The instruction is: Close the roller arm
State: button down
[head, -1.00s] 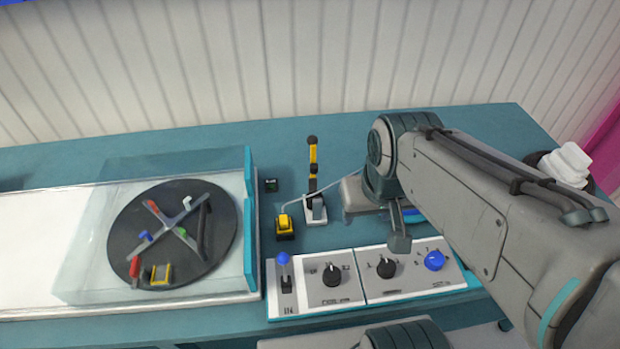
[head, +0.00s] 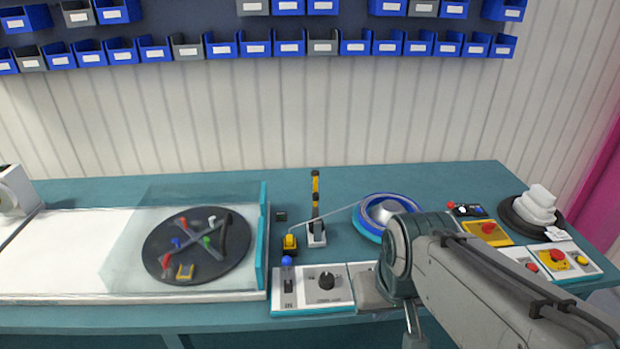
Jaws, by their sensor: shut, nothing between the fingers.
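A black turntable (head: 155,245) under a clear cover stands at left, with a teal upright edge (head: 263,235). A control panel (head: 310,300) with a blue-topped lever lies in front of the roller arm. Red-and-yellow switches (head: 490,232) are at right. Bins hang on the wall.

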aim_at(315, 173)
jog(key=z, duration=0.2)
jog(key=k, duration=0.15)
jog(key=u, duration=0.5)
jog(key=i, duration=1)
jog(key=z, duration=0.3)
